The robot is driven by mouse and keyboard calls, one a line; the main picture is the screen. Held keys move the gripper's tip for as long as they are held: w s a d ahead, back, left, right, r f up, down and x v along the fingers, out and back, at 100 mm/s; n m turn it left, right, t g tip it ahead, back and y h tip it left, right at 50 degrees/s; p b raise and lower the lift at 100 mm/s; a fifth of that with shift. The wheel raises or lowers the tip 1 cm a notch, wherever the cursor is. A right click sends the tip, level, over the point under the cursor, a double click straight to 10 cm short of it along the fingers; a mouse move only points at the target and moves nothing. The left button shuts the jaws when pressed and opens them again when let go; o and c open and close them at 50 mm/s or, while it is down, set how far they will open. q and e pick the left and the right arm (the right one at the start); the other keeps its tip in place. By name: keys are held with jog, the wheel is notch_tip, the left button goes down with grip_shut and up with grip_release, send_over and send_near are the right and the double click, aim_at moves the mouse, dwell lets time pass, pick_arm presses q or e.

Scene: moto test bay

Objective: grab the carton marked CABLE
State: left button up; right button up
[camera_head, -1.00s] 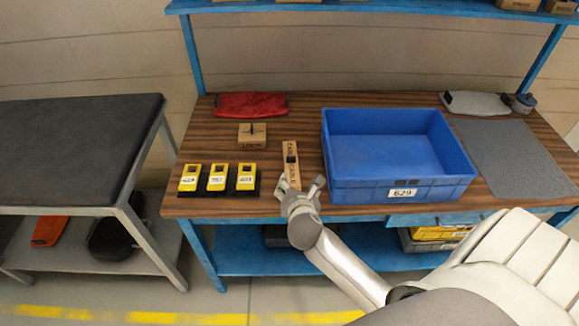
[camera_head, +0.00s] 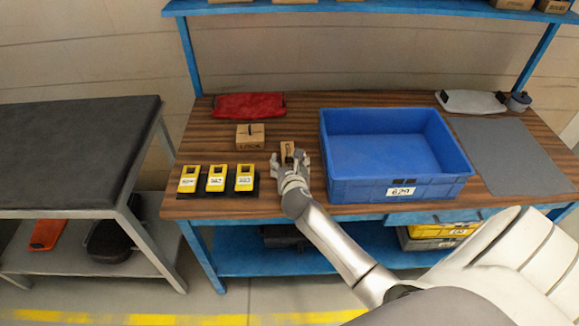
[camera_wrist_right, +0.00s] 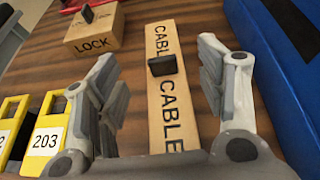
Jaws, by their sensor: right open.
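The carton marked CABLE (camera_wrist_right: 164,75) is a long, narrow tan box with a dark knob on top. In the right wrist view it lies between the open fingers of my right gripper (camera_wrist_right: 160,95), with a gap visible on the left side. In the head view only the far end of the CABLE carton (camera_head: 287,148) shows; my right gripper (camera_head: 289,165) covers the rest. My right gripper is open and holds nothing. My left gripper is not in view.
A carton marked LOCK (camera_head: 250,137) stands left of the CABLE carton. Several yellow devices (camera_head: 216,179) stand at the front left. A blue crate (camera_head: 398,187) is close on the right. A red pouch (camera_head: 249,105) lies behind.

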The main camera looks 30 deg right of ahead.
aim_at(290, 159)
jog(key=shift+x, duration=1.9)
jog(key=shift+s, duration=0.15)
jog(key=shift+d, duration=0.1)
jog(key=c, duration=1.2)
